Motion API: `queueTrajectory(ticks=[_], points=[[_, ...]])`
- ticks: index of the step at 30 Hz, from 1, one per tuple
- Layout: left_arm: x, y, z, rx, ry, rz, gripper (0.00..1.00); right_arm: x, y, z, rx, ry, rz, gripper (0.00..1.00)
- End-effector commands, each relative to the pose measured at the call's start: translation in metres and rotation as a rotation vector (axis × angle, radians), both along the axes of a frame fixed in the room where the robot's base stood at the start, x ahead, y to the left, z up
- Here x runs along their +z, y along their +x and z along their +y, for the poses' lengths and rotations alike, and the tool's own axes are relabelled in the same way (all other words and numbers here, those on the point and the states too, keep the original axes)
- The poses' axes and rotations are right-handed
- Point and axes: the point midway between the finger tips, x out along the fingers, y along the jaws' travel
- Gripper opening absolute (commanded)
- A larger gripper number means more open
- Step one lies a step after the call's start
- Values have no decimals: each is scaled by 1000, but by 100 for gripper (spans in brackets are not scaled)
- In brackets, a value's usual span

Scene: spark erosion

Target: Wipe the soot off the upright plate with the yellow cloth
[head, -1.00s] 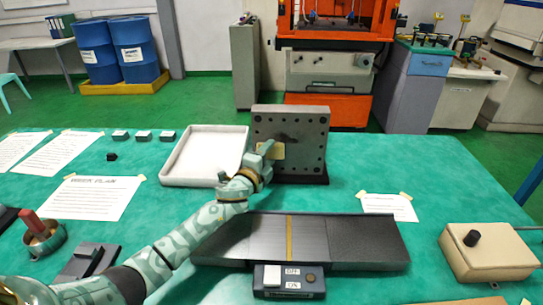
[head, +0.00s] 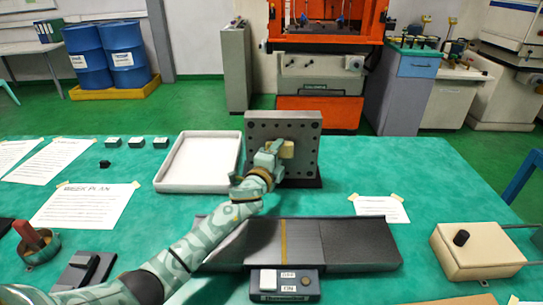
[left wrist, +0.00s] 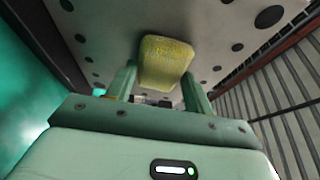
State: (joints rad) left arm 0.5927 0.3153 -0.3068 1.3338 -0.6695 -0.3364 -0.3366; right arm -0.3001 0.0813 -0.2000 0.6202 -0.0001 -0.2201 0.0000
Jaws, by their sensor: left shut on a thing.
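The upright plate (head: 306,123) is a grey square block with holes along its edges, standing on a dark base at the middle of the table. My left gripper (head: 275,150) is in front of it, shut on the yellow cloth (head: 287,149). In the left wrist view the cloth (left wrist: 166,62) is a folded pad between the fingers (left wrist: 158,90), against or very near the plate's face (left wrist: 215,28); I cannot tell if it touches. No soot shows clearly in either view now; cloth and gripper hide the plate's middle. My right gripper is not in view.
A white tray (head: 161,185) lies just left of the plate. A dark flat track with a yellow stripe (head: 283,240) and a small control box (head: 305,284) lie in front. A beige box (head: 480,262) stands at the right.

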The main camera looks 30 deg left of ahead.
Motion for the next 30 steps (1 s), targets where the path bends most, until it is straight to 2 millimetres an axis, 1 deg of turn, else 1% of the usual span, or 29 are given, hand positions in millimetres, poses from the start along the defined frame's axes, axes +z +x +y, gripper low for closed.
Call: queueTrajectory(ticks=[6,14,23,25,30], points=[[-1,12,-20,-1,-1,0,34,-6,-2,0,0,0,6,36],[0,17,-30,-1,-1,-1,34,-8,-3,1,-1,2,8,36],[-1,28,-57,-1,-1,0,34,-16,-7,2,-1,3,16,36],[-1,29,-59,-1,0,0,34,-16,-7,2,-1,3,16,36],[2,31,-55,1,1,-2,34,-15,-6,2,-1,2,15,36]])
